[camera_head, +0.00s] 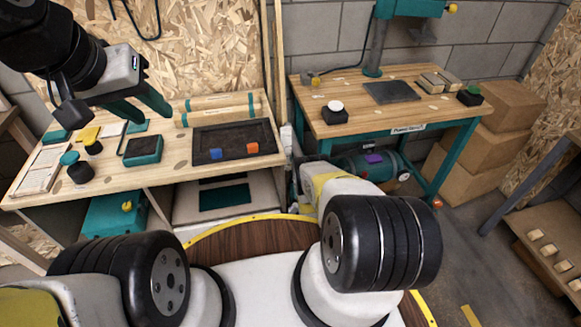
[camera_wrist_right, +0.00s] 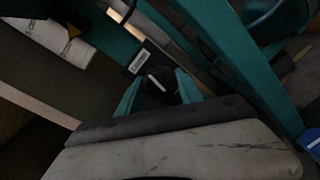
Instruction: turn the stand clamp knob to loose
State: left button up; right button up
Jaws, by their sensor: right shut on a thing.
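The black round knob (camera_wrist_right: 158,84) with a white pointer line shows in the right wrist view, and its line slants from upper left to lower right. A small white label plate (camera_wrist_right: 138,62) with dark print, too small to read, sits just above it. My right gripper (camera_wrist_right: 159,92) has its two teal fingers on either side of the knob and is shut on it. In the head view the right gripper and the knob are hidden behind my right arm. My left gripper (camera_head: 143,108) is open and empty above the left bench.
The left wooden bench (camera_head: 100,188) holds a dark tray (camera_head: 206,144) with a blue and an orange block. The right bench (camera_head: 340,87) carries a teal drill stand (camera_head: 372,71) and a black-based white button (camera_head: 335,112). Cardboard boxes (camera_head: 505,105) stand at right. A teal bar (camera_wrist_right: 240,75) runs beside the knob.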

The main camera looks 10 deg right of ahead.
jog(key=shift+s+f, duration=0.25)
jog(key=shift+f, duration=0.05)
jog(key=o, duration=1.2)
jog(key=shift+o, duration=0.7)
jog(key=shift+w+r, duration=0.15)
jog(key=shift+r, duration=0.05)
jog(key=s, duration=0.7)
jog(key=shift+s+a+r, duration=0.2)
jog(key=shift+s, duration=0.2)
